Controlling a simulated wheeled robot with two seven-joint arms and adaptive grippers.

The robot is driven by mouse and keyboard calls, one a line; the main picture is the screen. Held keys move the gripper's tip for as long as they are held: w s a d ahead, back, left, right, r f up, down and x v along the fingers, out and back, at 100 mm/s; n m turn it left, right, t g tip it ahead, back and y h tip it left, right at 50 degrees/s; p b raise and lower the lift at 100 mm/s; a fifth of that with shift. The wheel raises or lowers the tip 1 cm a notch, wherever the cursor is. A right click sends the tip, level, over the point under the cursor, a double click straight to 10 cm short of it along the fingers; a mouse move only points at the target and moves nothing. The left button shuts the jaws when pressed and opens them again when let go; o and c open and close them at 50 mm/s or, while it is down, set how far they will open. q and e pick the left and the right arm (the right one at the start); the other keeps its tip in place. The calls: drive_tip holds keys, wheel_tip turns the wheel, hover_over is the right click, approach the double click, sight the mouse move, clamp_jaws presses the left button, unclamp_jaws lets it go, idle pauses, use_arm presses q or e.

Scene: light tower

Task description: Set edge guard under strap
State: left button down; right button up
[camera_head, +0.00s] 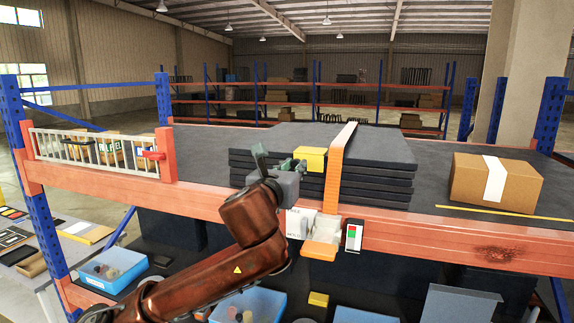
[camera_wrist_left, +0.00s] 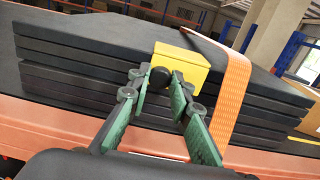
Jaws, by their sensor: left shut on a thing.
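The yellow edge guard (camera_head: 312,158) is at the top front edge of a stack of dark panels (camera_head: 378,160), just left of the orange strap (camera_head: 335,172). The strap runs over the stack and down its front. In the left wrist view the guard (camera_wrist_left: 188,62) appears beside the strap (camera_wrist_left: 231,95), with its black knob (camera_wrist_left: 160,76) facing me. My left gripper (camera_head: 294,165) is shut on the guard by this knob, and its green fingers (camera_wrist_left: 158,80) close around it. Whether the guard touches the panels is unclear. My right gripper is not in view.
A cardboard box (camera_head: 496,182) stands on the shelf to the right. A white rack (camera_head: 95,152) is at left. Blue bins (camera_head: 113,268) sit below.

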sight(322, 171)
use_arm(q)
drive_tip(key=d, duration=0.2)
drive_tip(key=s+d+p, duration=0.1)
drive_tip(key=d, duration=0.1)
drive_tip(key=s+d, duration=0.1)
drive_tip(key=d, duration=0.2)
drive_tip(key=shift+s+d+r, duration=0.1)
drive_tip(key=shift+s, duration=0.1)
drive_tip(key=shift+w+a, duration=0.1)
drive_tip(key=shift+a, duration=0.2)
drive_tip(key=c, duration=2.2)
unclamp_jaws()
drive_tip(key=o, duration=0.5)
drive_tip(key=shift+d, duration=0.15)
drive_tip(key=shift+c, duration=0.2)
drive_tip(key=v, duration=1.2)
